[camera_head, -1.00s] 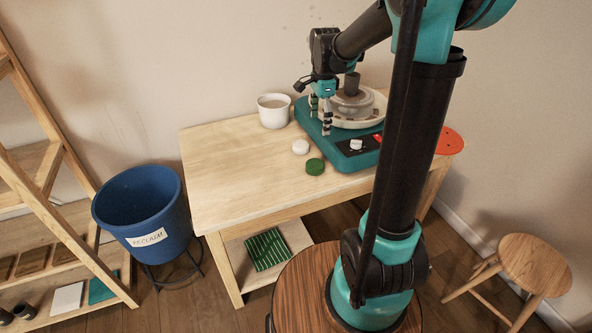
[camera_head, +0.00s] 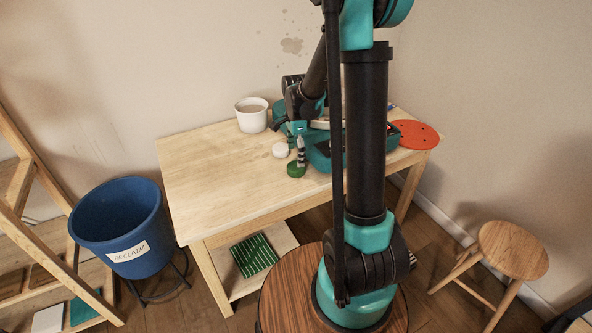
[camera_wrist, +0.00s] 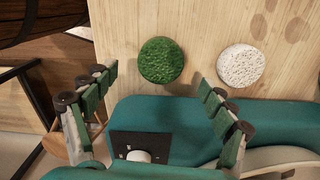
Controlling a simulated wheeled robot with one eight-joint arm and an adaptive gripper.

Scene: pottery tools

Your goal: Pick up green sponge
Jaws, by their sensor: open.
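The green sponge (camera_head: 296,170) is a small round disc lying flat on the wooden table (camera_head: 210,180), near its front edge. My gripper (camera_head: 299,150) is right above and behind it, partly overlapping it in the head view. In the wrist view the green sponge (camera_wrist: 161,60) lies ahead of the fingers, between their lines. My gripper (camera_wrist: 160,80) is open there, with a finger at each side and nothing between them. I cannot tell the exact height of the fingertips above the sponge.
A white round sponge (camera_head: 280,150) lies close beside the green one, also in the wrist view (camera_wrist: 241,65). The teal pottery wheel (camera_head: 319,157) stands right of them. A white bucket (camera_head: 251,115) stands behind. A red disc (camera_head: 415,134) lies at the right end. The table's left is clear.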

